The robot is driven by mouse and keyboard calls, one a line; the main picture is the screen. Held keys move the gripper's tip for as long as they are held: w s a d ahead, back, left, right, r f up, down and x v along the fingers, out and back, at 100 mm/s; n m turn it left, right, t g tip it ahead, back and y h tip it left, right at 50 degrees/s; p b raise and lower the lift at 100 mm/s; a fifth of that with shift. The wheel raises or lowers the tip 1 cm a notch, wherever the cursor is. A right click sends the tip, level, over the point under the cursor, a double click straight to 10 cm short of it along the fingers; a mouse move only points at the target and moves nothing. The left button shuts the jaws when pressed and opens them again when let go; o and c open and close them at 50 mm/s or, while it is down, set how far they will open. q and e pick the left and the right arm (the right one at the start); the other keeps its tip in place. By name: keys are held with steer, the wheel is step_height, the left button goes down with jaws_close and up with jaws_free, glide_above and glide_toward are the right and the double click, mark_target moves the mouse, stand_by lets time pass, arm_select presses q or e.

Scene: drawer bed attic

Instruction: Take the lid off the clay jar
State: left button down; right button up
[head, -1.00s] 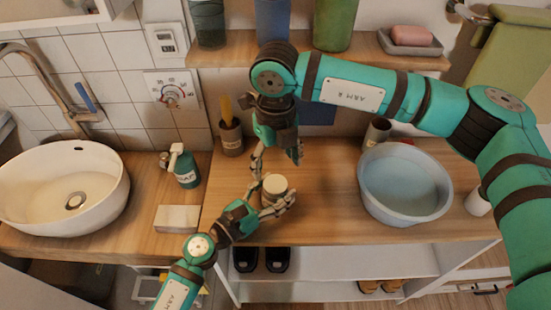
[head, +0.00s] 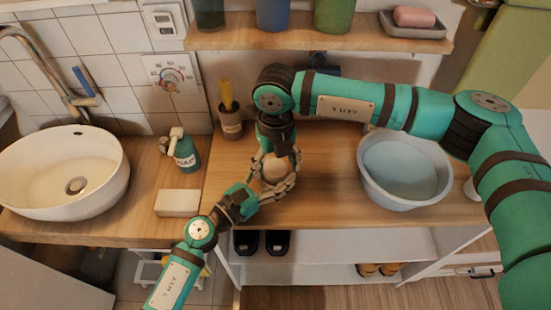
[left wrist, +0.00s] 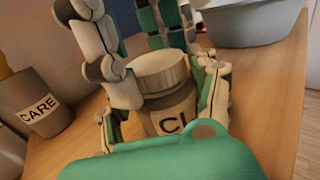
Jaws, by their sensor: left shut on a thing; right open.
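The clay jar (left wrist: 172,114) stands upright on the wooden counter, with a label of which "CL" is readable in the left wrist view. Its pale round lid (left wrist: 160,72) sits on top; the lid also shows in the head view (head: 275,170). My left gripper (head: 278,185) is shut around the jar's body from the front, with fingers on both sides. My right gripper (head: 279,160) points down from above, open, its fingers around the lid's sides. I cannot tell whether they touch the lid. The fingers hide part of the jar in the head view.
A blue-grey basin (head: 405,170) of water stands right of the jar. A brown cup labelled CARE (head: 231,122) stands behind left. A green soap bottle (head: 185,153), a pale block (head: 178,203) and a sink (head: 62,172) are further left. A wooden shelf (head: 320,38) hangs above.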

steer(key=c, duration=1.3)
steer(key=shift+o, duration=0.2)
steer(key=n, duration=1)
steer(key=o, duration=1.3)
steer(key=shift+r, duration=0.1)
